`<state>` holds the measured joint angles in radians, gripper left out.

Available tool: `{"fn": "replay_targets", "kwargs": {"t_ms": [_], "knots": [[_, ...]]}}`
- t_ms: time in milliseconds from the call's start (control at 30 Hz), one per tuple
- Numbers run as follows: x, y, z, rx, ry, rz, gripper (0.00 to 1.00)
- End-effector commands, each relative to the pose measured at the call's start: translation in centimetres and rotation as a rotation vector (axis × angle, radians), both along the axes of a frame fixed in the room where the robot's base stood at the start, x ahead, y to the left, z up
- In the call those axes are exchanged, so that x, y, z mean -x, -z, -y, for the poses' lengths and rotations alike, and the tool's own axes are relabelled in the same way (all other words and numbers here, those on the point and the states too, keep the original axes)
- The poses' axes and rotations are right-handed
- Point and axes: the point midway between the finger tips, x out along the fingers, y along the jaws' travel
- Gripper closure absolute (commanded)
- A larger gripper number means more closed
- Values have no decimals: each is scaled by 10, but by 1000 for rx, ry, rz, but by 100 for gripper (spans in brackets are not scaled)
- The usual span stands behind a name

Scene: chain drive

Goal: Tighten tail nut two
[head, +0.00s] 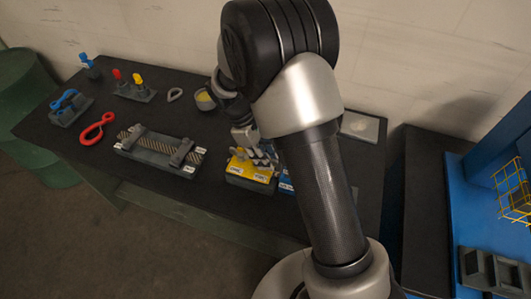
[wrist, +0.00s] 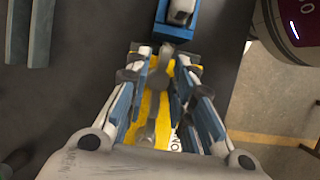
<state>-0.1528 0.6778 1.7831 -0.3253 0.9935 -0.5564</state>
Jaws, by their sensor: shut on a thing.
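A yellow block with white labels (head: 248,171) stands near the front edge of the dark table. My gripper (head: 257,158) is low over this block, partly hidden behind my own arm. In the wrist view my gripper (wrist: 161,62) has its two fingers on either side of a slim grey part (wrist: 157,80) and is shut on it. The yellow block (wrist: 146,104) shows beneath the fingers. I cannot make out a separate nut, or which nut this is. A blue block (head: 286,186) stands just right of the yellow one; a blue piece with a grey top (wrist: 178,30) shows beyond the fingertips.
A chain in a grey fixture (head: 160,150) lies left of the yellow block. A blue bench (head: 470,215) stands right.

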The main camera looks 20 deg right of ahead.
Motion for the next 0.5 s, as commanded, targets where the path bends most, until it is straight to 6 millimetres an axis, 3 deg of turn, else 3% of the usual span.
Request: {"fn": "replay_targets", "kwargs": {"t_ms": [267,300,500], "knots": [[0,0,0,1,5,1,100],[0,0,0,1,5,2,75],[0,0,0,1,4,1,72]]}}
